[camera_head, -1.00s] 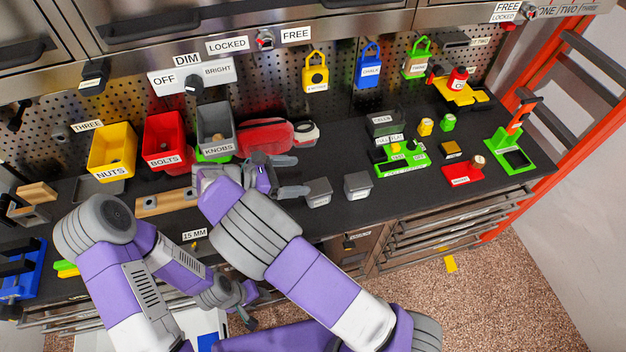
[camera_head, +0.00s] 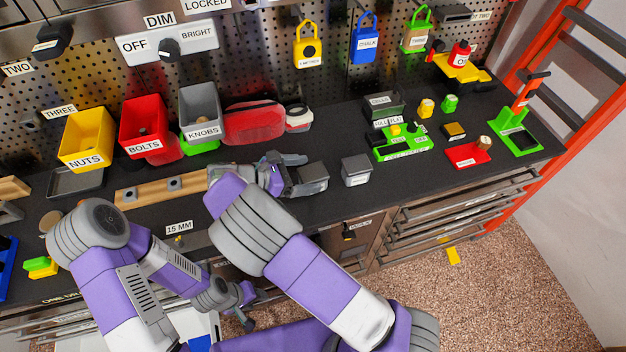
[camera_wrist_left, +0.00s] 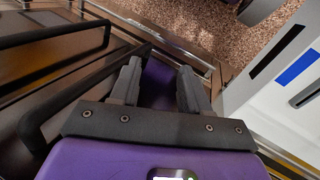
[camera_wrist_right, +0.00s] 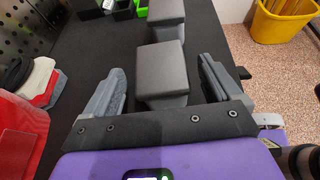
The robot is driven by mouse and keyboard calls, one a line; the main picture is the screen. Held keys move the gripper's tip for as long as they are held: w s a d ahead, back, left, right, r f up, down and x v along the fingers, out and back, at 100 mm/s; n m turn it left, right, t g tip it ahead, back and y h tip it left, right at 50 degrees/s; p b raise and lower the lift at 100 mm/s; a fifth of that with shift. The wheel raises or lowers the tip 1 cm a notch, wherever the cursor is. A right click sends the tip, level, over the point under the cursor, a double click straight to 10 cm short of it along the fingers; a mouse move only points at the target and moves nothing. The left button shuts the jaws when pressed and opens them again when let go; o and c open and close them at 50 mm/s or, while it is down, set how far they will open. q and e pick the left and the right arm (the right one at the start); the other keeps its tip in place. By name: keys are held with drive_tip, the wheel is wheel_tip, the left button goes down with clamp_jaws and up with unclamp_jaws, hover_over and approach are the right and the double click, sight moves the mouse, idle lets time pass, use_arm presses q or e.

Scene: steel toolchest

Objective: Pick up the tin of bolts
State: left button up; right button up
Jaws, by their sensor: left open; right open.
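Two small grey lidded tins stand on the dark bench; their labels are too small to read, so I cannot tell which holds bolts. The nearer tin (camera_head: 314,174) is between the fingers of my right gripper (camera_head: 308,173), which is open. In the right wrist view this tin (camera_wrist_right: 160,68) sits between the spread fingers (camera_wrist_right: 162,82), with a gap visible on each side. The other tin (camera_head: 356,171) stands just beyond, also in the right wrist view (camera_wrist_right: 167,12). My left gripper (camera_head: 248,316) is open and empty, low in front of the bench; it also shows in the left wrist view (camera_wrist_left: 158,80).
A red bin labelled BOLTS (camera_head: 143,122), a yellow NUTS bin (camera_head: 86,140) and a grey KNOBS bin (camera_head: 201,108) stand at the back left. A red case (camera_head: 252,123) lies behind my right gripper. A green tray (camera_head: 402,146) stands right of the tins.

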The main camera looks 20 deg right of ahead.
drive_tip(key=shift+x, duration=1.45)
drive_tip(key=c, duration=1.3)
